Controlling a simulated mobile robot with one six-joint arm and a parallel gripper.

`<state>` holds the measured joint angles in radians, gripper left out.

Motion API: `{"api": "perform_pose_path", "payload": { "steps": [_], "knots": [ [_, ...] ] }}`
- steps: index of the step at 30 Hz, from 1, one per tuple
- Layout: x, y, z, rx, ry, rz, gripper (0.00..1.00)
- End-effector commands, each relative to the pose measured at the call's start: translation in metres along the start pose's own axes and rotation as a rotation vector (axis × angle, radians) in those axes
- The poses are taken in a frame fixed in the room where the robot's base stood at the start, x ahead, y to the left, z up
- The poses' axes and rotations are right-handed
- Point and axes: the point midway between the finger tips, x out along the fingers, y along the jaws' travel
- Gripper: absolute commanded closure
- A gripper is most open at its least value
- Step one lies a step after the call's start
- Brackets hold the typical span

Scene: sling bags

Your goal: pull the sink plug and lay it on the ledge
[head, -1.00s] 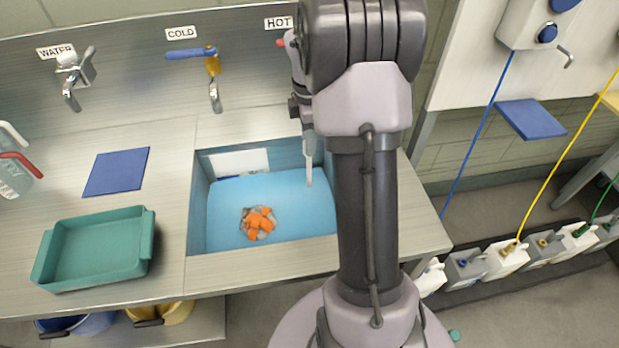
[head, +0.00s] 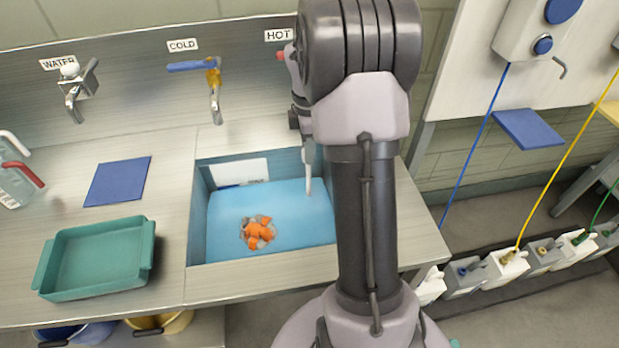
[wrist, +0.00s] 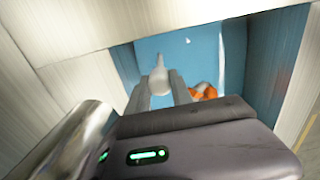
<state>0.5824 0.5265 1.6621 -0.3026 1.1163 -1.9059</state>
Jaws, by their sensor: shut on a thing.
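The sink basin (head: 198,225) holds blue water (head: 290,220), set in a metal counter. My gripper (head: 308,190) reaches down into its right side, fingertips near the water. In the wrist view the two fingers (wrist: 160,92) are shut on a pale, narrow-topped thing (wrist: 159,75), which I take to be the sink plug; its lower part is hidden. In the head view my arm hides the basin's right edge and the plug cannot be made out. The metal ledge (head: 225,278) in front of the basin is bare.
Orange and pale pieces (head: 257,233) lie together in the basin. A green tray (head: 100,257) and a blue mat (head: 118,181) are on the left counter. Taps (head: 214,100) stand along the back. Wall dispenser and jugs are at the right.

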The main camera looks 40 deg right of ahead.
Motion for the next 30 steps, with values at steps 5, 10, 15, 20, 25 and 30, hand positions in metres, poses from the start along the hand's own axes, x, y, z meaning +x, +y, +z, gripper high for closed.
{"api": "perform_pose_path", "payload": {
  "steps": [5, 10, 15, 20, 25, 30],
  "knots": [
    [-0.012, 0.0, 0.0, 0.0, 0.0, 0.0, 1.0],
    [-0.021, 0.0, 0.0, 0.0, 0.0, 0.0, 1.0],
    [-0.03, 0.0, 0.0, 0.0, 0.0, 0.0, 1.0],
    [-0.039, 0.0, 0.0, 0.0, 0.0, 0.0, 1.0],
    [-0.044, 0.0, 0.0, 0.0, 0.0, 0.0, 1.0],
    [-0.043, 0.0, 0.0, 0.0, 0.0, 0.0, 1.0]
  ]
}}
